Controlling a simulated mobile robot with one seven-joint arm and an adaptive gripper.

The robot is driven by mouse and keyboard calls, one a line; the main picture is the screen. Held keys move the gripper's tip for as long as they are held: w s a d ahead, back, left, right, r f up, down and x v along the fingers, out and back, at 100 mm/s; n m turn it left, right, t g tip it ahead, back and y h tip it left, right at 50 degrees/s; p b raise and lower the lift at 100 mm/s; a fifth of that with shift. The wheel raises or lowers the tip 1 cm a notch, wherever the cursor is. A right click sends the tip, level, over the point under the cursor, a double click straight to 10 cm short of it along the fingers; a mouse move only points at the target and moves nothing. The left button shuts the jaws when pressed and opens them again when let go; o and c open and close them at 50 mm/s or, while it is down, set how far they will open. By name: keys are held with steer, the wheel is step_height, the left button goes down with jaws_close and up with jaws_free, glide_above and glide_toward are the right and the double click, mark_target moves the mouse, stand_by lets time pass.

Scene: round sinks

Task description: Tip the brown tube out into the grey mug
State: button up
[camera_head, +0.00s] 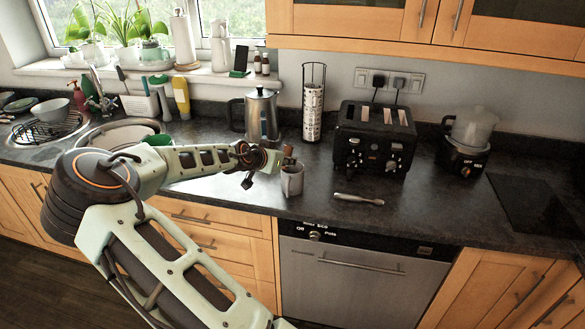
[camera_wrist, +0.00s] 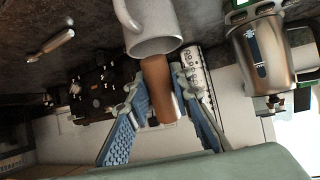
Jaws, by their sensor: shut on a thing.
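The grey mug (camera_head: 292,181) stands upright on the dark counter near its front edge. In the wrist view, which is turned upside down, the mug (camera_wrist: 152,43) is at the top with its handle at the left. My gripper (camera_wrist: 157,90) is shut on the brown tube (camera_wrist: 158,85), with a blue-padded finger on each side. In the head view the tube (camera_head: 288,154) shows as a small brown piece just above the mug's rim. One end of the tube is at the mug's mouth; I cannot tell whether it is inside. The tube's contents are hidden.
A steel coffee pot (camera_head: 262,115) and a patterned cylinder in a wire rack (camera_head: 313,105) stand behind the mug. A black toaster (camera_head: 374,138) is behind right. A light-handled utensil (camera_head: 358,199) lies to the right.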

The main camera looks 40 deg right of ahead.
steer(key=shift+s+a+f+t+h, duration=0.25)
steer(key=shift+a+t+h, duration=0.15)
steer(key=shift+h, duration=0.35)
steer(key=shift+s+a+f+t+h, duration=0.1)
steer(key=shift+a+f+t+h, duration=0.15)
steer(key=shift+a+h, duration=0.35)
